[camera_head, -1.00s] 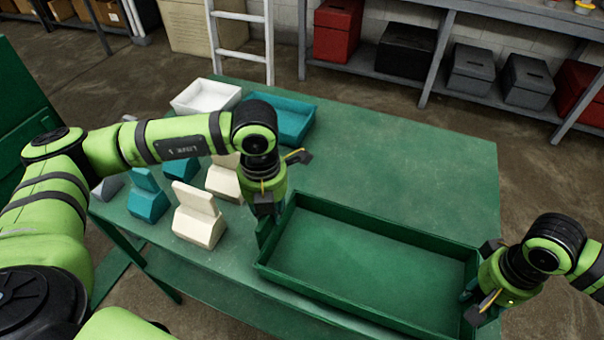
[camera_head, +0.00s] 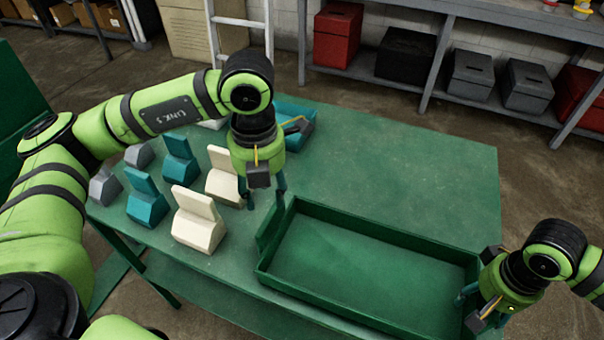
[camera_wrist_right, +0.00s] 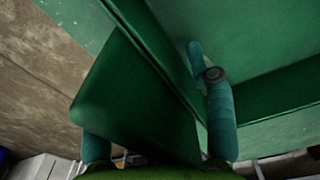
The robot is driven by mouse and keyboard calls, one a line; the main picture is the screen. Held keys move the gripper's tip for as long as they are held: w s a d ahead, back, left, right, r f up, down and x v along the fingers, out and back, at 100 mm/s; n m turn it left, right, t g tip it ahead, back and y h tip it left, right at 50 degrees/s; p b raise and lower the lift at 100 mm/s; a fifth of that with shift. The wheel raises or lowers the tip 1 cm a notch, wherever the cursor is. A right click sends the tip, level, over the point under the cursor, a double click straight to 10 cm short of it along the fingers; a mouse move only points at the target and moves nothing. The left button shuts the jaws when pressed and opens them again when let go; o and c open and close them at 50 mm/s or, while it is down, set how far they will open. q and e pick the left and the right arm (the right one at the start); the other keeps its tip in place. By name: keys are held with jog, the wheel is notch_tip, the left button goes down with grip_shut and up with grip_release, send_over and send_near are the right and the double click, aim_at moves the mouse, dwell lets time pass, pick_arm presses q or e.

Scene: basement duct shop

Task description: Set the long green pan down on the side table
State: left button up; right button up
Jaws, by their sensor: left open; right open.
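The long green pan (camera_head: 360,268) lies flat and empty on the green side table (camera_head: 400,150), along its front right edge. An upright green tab (camera_head: 269,229) stands at its left end. My left gripper (camera_head: 263,196) is open and empty, just above and behind that tab. My right gripper (camera_head: 468,310) is open at the pan's right end. In the right wrist view its teal fingers stand apart, one on either side of a green end tab (camera_wrist_right: 140,100). Whether they touch the tab I cannot tell.
Several cream, teal and grey angled blocks (camera_head: 197,220) stand on the table left of the pan. A teal tray (camera_head: 296,112) sits at the back left, partly behind my left arm. The table behind the pan is clear. A shelf with boxes (camera_head: 403,52) stands beyond.

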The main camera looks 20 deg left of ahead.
jog(key=shift+r, duration=0.15)
pick_arm(q)
notch_tip(320, 180, up, 4)
jog(key=shift+f, duration=0.25)
pick_arm(e)
notch_tip(320, 180, up, 12)
jog(key=shift+f, duration=0.15)
